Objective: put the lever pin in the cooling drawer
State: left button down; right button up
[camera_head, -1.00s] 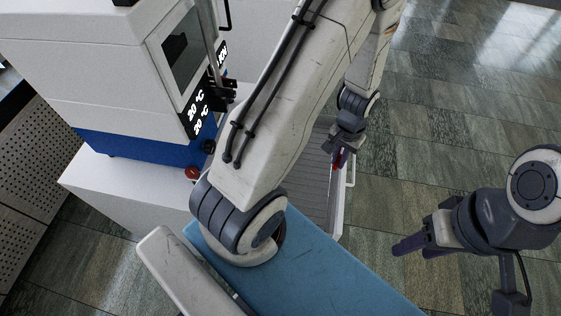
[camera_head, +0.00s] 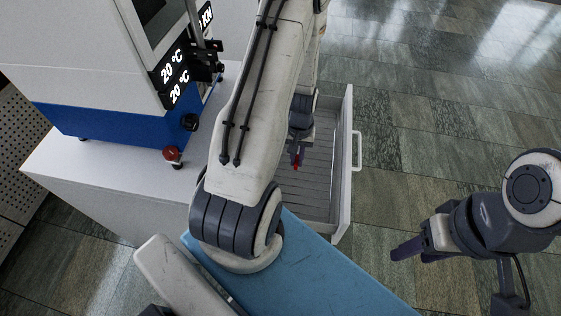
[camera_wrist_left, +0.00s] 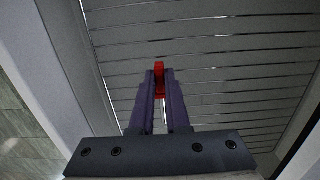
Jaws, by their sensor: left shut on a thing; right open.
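The lever pin is a small red piece; my left gripper (camera_head: 297,157) is shut on it. In the head view the pin (camera_head: 296,163) shows at the fingertips, over the open drawer. In the left wrist view the pin (camera_wrist_left: 159,78) stands between the fingertips, with the slatted drawer floor behind it. I cannot tell whether the pin touches the floor. The cooling drawer (camera_head: 345,170) is pulled out, with a grey slatted floor, white walls and a handle; part of it is hidden by my left arm. My right gripper (camera_head: 408,250) is open and empty at the right, away from the drawer.
A white and blue press (camera_head: 95,125) with temperature displays stands on a white cabinet (camera_head: 95,190) at the left. A red knob (camera_head: 172,153) is at its front. Tiled floor (camera_head: 450,120) lies clear right of the drawer.

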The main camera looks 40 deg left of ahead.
pick_arm(q)
jog(key=a+f, duration=0.2)
jog(key=a, duration=0.1)
jog(key=a+f, duration=0.1)
jog(key=a, duration=0.1)
jog(key=shift+s+a+f, duration=0.1)
jog(key=shift+s+a, duration=0.05)
notch_tip(320, 180, down, 4)
jog(key=shift+f, duration=0.1)
jog(key=shift+f, duration=0.15)
jog(key=c, duration=0.9)
grip_release()
jog(key=shift+r, duration=0.2)
